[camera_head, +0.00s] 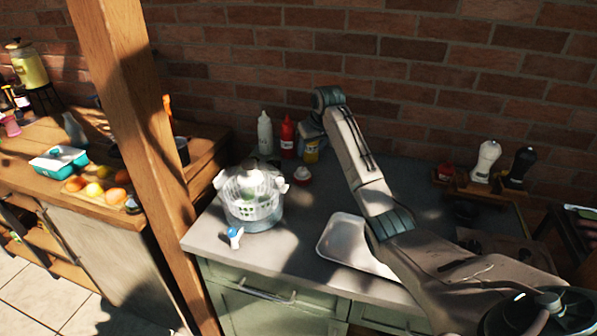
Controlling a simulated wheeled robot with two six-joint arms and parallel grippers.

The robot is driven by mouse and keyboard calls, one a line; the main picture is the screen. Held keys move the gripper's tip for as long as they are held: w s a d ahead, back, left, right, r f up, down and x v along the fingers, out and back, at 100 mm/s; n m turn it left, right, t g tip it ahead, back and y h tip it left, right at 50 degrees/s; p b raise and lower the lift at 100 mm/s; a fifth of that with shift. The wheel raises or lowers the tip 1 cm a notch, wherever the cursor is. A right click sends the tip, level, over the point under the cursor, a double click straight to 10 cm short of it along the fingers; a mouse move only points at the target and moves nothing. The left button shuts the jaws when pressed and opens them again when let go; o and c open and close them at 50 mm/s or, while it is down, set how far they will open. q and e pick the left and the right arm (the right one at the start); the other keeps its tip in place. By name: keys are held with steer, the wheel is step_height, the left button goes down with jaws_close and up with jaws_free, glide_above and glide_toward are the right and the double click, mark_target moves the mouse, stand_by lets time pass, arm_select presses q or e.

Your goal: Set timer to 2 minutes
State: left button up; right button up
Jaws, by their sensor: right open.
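My right arm reaches in from the lower right and bends over at the back. My right gripper (310,143) is open by the bottles, above and behind the red-and-white object, with its fingertips hard to make out. My left gripper is out of view.
A salad spinner (252,200) stands on the left of the worktop. A white tray (343,240) lies partly under my arm. A wooden post (135,120) rises on the left; shakers (486,160) stand right.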

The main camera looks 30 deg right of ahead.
mark_target(302, 169)
steer(key=x, duration=0.3)
steer(key=p+x, duration=0.1)
steer(key=x, duration=0.3)
steer(key=p+x, duration=0.1)
steer(key=x, duration=0.3)
steer(key=shift+w+a, duration=0.1)
steer(key=shift+w, duration=0.25)
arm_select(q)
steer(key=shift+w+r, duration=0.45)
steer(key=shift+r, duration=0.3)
arm_select(e)
steer(key=shift+w+f, duration=0.15)
steer(key=shift+f, duration=0.4)
steer(key=shift+c, duration=0.2)
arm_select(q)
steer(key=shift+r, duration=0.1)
arm_select(e)
steer(key=c, duration=0.9)
